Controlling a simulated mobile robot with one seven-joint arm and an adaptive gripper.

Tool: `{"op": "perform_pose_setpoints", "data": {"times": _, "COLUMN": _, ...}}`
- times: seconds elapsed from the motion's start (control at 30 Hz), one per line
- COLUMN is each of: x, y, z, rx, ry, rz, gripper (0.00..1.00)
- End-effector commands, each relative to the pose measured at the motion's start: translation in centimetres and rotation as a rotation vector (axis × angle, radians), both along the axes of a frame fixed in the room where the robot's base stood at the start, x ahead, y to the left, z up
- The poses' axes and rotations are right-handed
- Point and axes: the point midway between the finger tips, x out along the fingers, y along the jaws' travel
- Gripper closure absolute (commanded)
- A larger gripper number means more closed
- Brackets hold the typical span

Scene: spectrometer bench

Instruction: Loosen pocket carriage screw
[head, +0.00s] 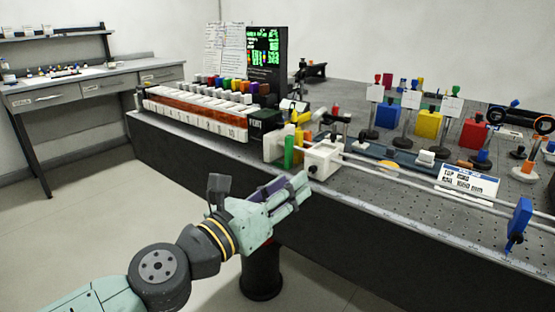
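A white carriage block (322,160) sits at the left end of the long metal rails along the bench's front edge. A small dark knob, perhaps its screw (313,169), shows on its front face. Green and yellow upright pieces (289,146) stand in a white holder just left of it. My gripper (298,190) reaches in from the lower left and appears just below and in front of the block. I see no contact with it. Its fingers point right and overlap in this view, so their opening is unclear. I see nothing held in it.
A numbered rack (195,119) with coloured-top pieces stands left on the optical bench (420,246). Coloured blocks on posts, such as a yellow one (428,124), stand behind the rails. A blue plate (519,222) is on the rail at right. Floor in front is free.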

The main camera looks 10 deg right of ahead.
Motion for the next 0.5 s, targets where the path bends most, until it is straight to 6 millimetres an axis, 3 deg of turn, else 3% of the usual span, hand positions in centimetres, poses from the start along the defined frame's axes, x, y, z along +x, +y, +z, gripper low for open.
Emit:
{"op": "perform_pose_setpoints", "data": {"times": 0.03, "x": 0.4, "y": 0.6, "z": -1.5, "rx": 0.033, "ry": 0.020, "rz": 0.019, "gripper": 0.66}}
{"op": "perform_pose_setpoints", "data": {"times": 0.13, "x": 0.9, "y": 1.1, "z": -3.0, "rx": 0.062, "ry": 0.037, "rz": 0.035, "gripper": 0.66}}
{"op": "perform_pose_setpoints", "data": {"times": 0.27, "x": 1.4, "y": 0.4, "z": -3.1, "rx": 0.066, "ry": 0.039, "rz": 0.033, "gripper": 0.66}}
{"op": "perform_pose_setpoints", "data": {"times": 0.5, "x": 3.7, "y": -2.7, "z": -2.9, "rx": 0.064, "ry": 0.038, "rz": 0.030, "gripper": 0.66}}
